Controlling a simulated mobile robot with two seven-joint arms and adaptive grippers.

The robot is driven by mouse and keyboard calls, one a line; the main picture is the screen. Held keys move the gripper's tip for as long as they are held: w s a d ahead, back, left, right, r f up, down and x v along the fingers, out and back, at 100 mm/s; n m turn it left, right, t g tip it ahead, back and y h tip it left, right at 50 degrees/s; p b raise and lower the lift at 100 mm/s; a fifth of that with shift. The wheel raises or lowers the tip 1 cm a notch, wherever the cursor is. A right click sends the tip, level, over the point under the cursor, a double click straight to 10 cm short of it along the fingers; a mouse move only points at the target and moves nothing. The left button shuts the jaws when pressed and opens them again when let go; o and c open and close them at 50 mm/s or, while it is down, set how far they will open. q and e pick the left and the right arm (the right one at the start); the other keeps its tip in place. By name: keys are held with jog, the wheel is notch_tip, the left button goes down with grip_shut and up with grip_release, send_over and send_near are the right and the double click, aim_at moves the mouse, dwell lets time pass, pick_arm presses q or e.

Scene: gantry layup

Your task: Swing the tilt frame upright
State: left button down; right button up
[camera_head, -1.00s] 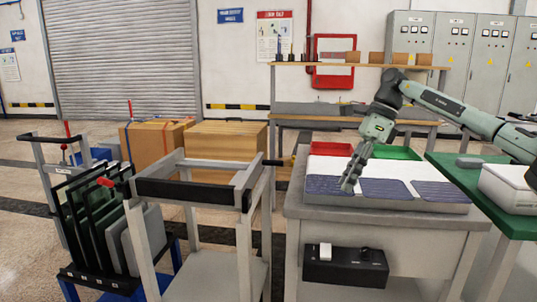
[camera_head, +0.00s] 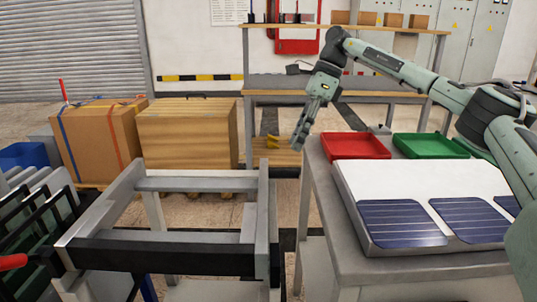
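The tilt frame (camera_head: 195,185) is a grey rectangular frame at the lower left of centre, lying about flat on its grey stand. A black bar (camera_head: 165,257) runs along its near side. My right gripper (camera_head: 300,148) hangs fingers down, to the right of the frame and above its far end, apart from it. It is near the left edge of the grey work table. No object shows in its fingers, but their opening is too small to judge. My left gripper is out of view.
The table holds a white panel with dark blue solar cells (camera_head: 402,222), a red tray (camera_head: 356,146) and a green tray (camera_head: 430,146). A rack of dark panels (camera_head: 40,215) is at left. A floor gap separates frame and table.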

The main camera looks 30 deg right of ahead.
jog(key=x, duration=0.7)
jog(key=shift+s+a+f, duration=0.1)
jog(key=shift+f, duration=0.15)
grip_shut()
